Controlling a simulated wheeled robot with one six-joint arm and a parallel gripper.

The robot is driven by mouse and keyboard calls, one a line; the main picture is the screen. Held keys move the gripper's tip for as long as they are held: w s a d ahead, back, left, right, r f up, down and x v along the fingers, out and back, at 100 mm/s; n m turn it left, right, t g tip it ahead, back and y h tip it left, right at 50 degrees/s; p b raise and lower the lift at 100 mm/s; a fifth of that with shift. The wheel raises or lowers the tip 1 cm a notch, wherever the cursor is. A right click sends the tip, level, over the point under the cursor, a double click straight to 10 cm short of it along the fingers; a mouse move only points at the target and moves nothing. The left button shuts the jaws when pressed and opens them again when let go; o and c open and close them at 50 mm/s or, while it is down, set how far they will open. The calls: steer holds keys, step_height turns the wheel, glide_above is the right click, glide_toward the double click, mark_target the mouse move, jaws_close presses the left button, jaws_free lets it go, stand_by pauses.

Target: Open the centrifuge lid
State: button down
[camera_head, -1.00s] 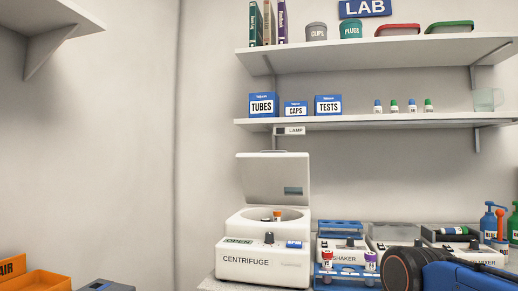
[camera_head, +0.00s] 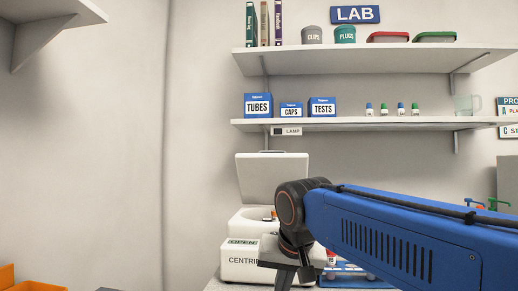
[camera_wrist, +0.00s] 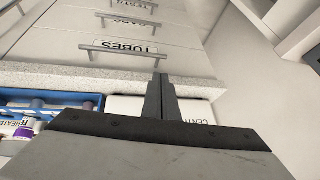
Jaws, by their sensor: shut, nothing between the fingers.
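The white centrifuge (camera_head: 240,262) stands on the counter with its lid (camera_head: 270,178) raised upright behind the bowl. A display on its front reads OPEN. An orange-capped tube (camera_head: 273,214) shows in the bowl. My arm hides the right part of its front. My gripper (camera_head: 292,282) hangs in front of the centrifuge, partly cut off by the lower edge. In the wrist view my gripper (camera_wrist: 161,78) has its fingers together with nothing between them. A strip of the white centrifuge front (camera_wrist: 125,106) shows beside the fingers there; contact cannot be told.
A blue tube rack (camera_head: 345,270) stands right of the centrifuge, partly behind my arm; it also shows in the wrist view (camera_wrist: 50,98). Drawers (camera_wrist: 130,55) lie below the counter edge (camera_wrist: 60,75). A shelf (camera_head: 350,124) with boxes and bottles hangs above the lid.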

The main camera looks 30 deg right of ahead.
steer(key=w+r+m, duration=0.3)
steer(key=w+r, duration=0.4)
steer(key=r, duration=0.3)
steer(key=m+t+h, duration=0.2)
steer(key=m+h, duration=0.2)
steer(key=m, duration=1.2)
glide_toward(272, 154)
steer(key=w+r, duration=0.1)
steer(key=r, duration=0.1)
steer(key=x, duration=1)
steer(key=shift+d+r, duration=0.2)
steer(key=shift+d, duration=0.1)
steer(key=shift+r, duration=0.1)
